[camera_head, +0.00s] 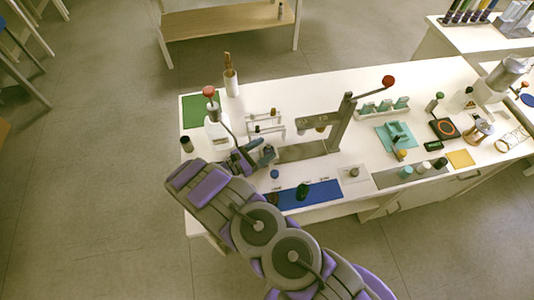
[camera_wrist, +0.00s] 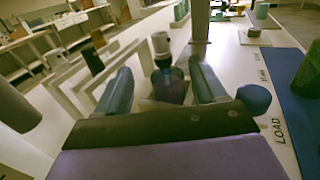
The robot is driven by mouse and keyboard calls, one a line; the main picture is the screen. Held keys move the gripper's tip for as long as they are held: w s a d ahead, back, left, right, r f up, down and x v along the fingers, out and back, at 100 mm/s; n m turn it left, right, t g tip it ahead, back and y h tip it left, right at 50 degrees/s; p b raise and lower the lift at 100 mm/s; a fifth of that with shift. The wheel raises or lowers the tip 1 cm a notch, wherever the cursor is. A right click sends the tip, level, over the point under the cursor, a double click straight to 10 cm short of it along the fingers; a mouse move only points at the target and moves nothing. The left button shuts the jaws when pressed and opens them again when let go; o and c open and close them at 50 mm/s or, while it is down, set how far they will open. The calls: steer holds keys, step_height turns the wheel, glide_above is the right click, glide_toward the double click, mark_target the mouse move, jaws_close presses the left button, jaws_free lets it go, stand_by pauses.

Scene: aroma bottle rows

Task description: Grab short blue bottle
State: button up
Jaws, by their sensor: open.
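My gripper (camera_head: 260,151) is open over the near left part of the white bench. In the wrist view its two blue-grey fingers (camera_wrist: 160,70) point forward and stand apart. Between them, a short bottle with a translucent blue-purple body (camera_wrist: 170,92) and dark neck shows; its lower part is hidden by my gripper. I cannot tell how far it lies inside the fingers. A rounded blue top (camera_wrist: 254,99) shows just outside the right finger; it also shows in the head view (camera_head: 275,174), in front of my gripper.
A white frame rack (camera_wrist: 85,85) stands left of the fingers. A dark green bottle (camera_head: 302,190) stands on a blue mat (camera_head: 325,190) to the right. A grey stand (camera_head: 338,125) rises behind.

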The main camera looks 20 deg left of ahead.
mark_target(267, 149)
steer(key=shift+w+d+f, duration=0.15)
steer(key=shift+w, duration=0.3)
steer(key=w+d, duration=0.1)
steer(key=d, duration=0.1)
steer(key=shift+w+d+b, duration=0.35)
steer(key=shift+w+b, duration=0.05)
steer(key=shift+d+r, duration=0.25)
steer(key=shift+r, duration=0.05)
steer(key=shift+a+f, duration=0.2)
steer(key=shift+a, duration=0.5)
steer(key=c, duration=0.5)
steer(key=shift+w+d+r, duration=0.1)
steer(key=shift+d, duration=0.4)
steer(key=c, duration=0.6)
steer(key=shift+a, duration=0.1)
steer(key=shift+a, duration=0.2)
